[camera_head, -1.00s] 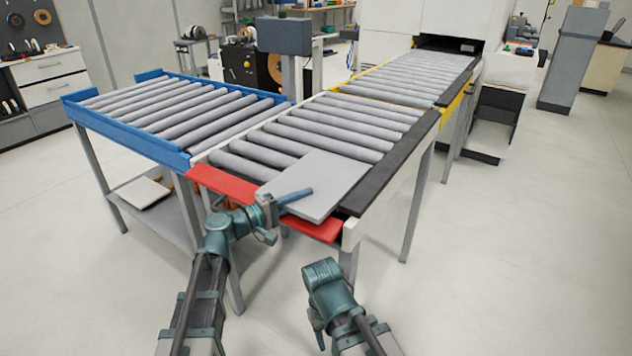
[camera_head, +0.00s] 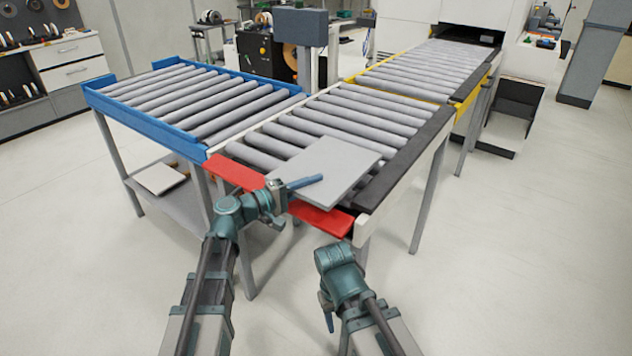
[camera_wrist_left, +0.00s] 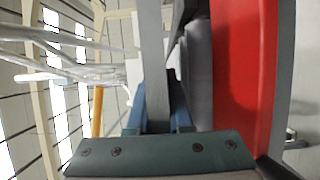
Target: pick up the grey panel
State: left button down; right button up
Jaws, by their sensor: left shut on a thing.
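The flat grey panel (camera_head: 335,165) lies over the rollers at the near end of the conveyor, with its front part over the red bar (camera_head: 318,217). My left gripper (camera_head: 303,185) is shut on the panel's near left edge, with one blue finger showing on top. In the left wrist view the panel (camera_wrist_left: 153,50) shows as a narrow grey strip between the blue fingers. I cannot tell whether it touches the rollers. My right gripper (camera_head: 327,311) hangs low in front of the conveyor, away from the panel; its opening cannot be made out.
A blue-framed roller table (camera_head: 187,147) joins on the left, with another pale panel (camera_head: 160,178) on its lower shelf. A black rail (camera_head: 405,160) runs along the conveyor's right side. The rollers behind the panel are bare. Open floor lies at the right.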

pick_arm(q)
jog(key=s+a+r+p, duration=0.1)
jog(key=s+a, duration=0.8)
jog(key=s, duration=0.2)
jog(key=shift+s+r, duration=0.15)
jog(key=shift+s, duration=0.1)
pick_arm(e)
jog(key=shift+r, duration=0.6)
pick_arm(q)
jog(key=shift+r, duration=0.1)
pick_arm(e)
jog(key=shift+r, duration=0.1)
